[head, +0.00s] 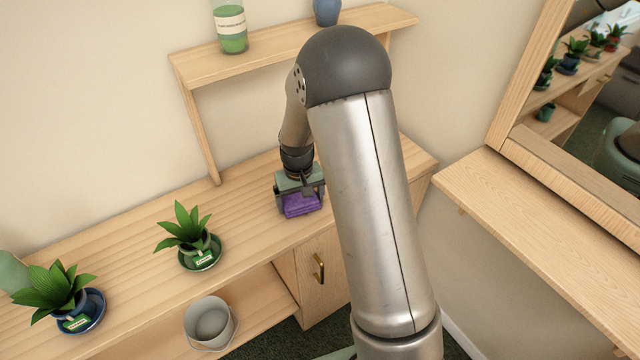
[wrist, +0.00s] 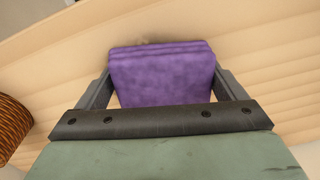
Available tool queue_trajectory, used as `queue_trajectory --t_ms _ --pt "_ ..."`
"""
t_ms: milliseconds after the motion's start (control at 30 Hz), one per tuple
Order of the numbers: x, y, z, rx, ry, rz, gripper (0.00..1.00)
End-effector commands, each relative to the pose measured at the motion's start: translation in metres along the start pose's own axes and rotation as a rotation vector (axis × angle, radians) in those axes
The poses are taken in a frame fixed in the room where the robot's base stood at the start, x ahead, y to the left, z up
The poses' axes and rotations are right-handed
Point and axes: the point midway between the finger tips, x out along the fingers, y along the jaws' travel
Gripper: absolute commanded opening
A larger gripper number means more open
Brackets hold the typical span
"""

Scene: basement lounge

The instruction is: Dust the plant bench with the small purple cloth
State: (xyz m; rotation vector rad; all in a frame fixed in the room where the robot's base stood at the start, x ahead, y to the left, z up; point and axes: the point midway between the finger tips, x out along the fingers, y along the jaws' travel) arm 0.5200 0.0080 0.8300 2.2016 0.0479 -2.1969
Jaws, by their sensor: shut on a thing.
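The small purple cloth (head: 301,204) is a folded pad held in my gripper (head: 299,197), at the right part of the plant bench (head: 130,240) in the head view. In the wrist view the cloth (wrist: 162,78) sits between the two fingers of my gripper (wrist: 160,90), which is shut on it. Pale wood grain of the bench (wrist: 280,65) lies behind it. The cloth is low over the bench top; I cannot tell whether it touches. My arm hides part of the bench's right end in the head view.
Two potted plants, one at centre left (head: 190,238) and one at far left (head: 62,295), stand on the bench on saucers. A raised shelf (head: 270,50) holds a green jar (head: 230,28) and a blue vase (head: 327,10). A grey bucket (head: 208,322) sits below. A woven brown item (wrist: 12,125) shows in the wrist view.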

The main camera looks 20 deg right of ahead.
Motion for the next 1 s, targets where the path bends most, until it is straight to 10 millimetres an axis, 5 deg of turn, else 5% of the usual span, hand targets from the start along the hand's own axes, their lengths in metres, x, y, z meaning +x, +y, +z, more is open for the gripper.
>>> queue_trajectory --t_ms 467,633,1000 --pt "0.003 0.008 0.044 -0.004 -0.005 0.000 0.66" --pt "-0.029 0.007 0.043 -0.005 0.000 0.000 0.66" --pt "-0.061 0.007 0.043 -0.005 -0.001 0.000 0.66"
